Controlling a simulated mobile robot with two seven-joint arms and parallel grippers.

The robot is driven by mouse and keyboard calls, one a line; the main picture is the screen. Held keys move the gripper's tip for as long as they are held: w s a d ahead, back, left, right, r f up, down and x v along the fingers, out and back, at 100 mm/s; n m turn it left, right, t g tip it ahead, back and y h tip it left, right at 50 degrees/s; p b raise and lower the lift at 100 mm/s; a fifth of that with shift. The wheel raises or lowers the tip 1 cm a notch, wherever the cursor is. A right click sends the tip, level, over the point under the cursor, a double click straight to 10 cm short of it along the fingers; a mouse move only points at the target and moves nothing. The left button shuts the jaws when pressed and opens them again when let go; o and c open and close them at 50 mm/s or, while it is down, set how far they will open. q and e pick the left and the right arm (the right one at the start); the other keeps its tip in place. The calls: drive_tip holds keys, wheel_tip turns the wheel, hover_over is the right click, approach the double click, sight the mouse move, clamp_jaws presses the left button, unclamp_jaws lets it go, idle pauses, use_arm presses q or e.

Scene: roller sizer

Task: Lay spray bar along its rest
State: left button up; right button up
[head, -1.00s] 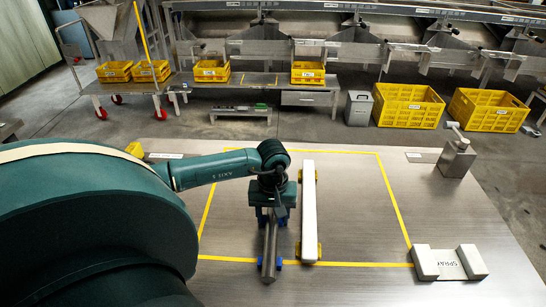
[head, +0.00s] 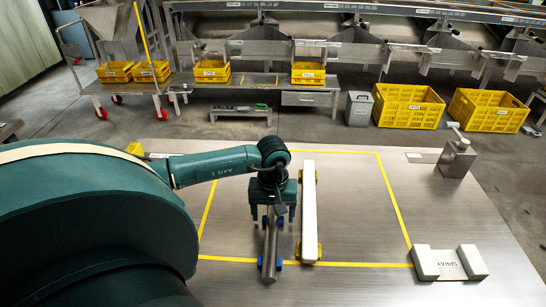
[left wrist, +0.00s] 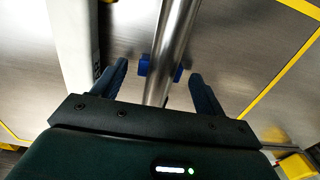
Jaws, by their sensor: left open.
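A grey metal tube (head: 270,248), which looks like the spray bar, lies lengthwise on the table with blue pieces (head: 280,263) at its sides. It also shows in the left wrist view (left wrist: 172,40), with a blue piece (left wrist: 145,66) beside it. A long white beam (head: 309,215) with yellow pieces at its ends lies parallel, just to its right; I cannot tell whether it is the rest. My left gripper (head: 273,215) is open above the tube, fingers on either side and apart from it. Its body hides the tube's far end. My right gripper is not in view.
A plate marked SPRAY (head: 451,264) sits between white blocks at the table's right front. A metal block with a handle (head: 457,158) stands at the back right. Yellow tape (head: 393,203) outlines a mostly bare area. Yellow crates (head: 408,106) stand beyond the table.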

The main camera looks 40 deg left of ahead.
use_arm(q)
wheel_tip(320, 180, up, 10)
drive_tip(key=shift+b, duration=0.75)
drive_tip(key=shift+o, duration=0.3)
drive_tip(key=shift+r, duration=0.35)
drive_tip(key=shift+o, duration=0.2)
drive_tip(key=shift+d+r, duration=0.2)
drive_tip(key=w+d+r+n+t+h, duration=0.1)
drive_tip(key=d+r+t+h, duration=0.1)
drive_tip(key=d+r+h, duration=0.5)
drive_tip(key=w+d+r+n+t+h, duration=0.15)
drive_tip(key=d+h, duration=0.25)
drive_tip(key=d, duration=0.8)
drive_tip(key=w+r+n+t+h+p, duration=0.25)
drive_tip(key=w+r+n+t, duration=0.25)
drive_tip(key=r+n+t, duration=0.65)
drive_tip(key=n+g+y, duration=1)
drive_tip(key=n+y, duration=0.7)
drive_tip(key=n, duration=0.5)
hover_over(273, 219)
drive_tip(key=s+d, duration=0.4)
wheel_tip(273, 219, down, 21)
drive_tip(key=shift+s+a+f, duration=0.1)
drive_tip(key=shift+a+f, duration=0.05)
drive_tip(key=shift+a, duration=0.1)
drive_tip(key=shift+y, duration=0.25)
drive_tip(key=x, duration=0.7)
drive_tip(key=shift+s+b, duration=0.15)
drive_tip(key=shift+b, duration=0.15)
drive_tip(key=shift+x, duration=3)
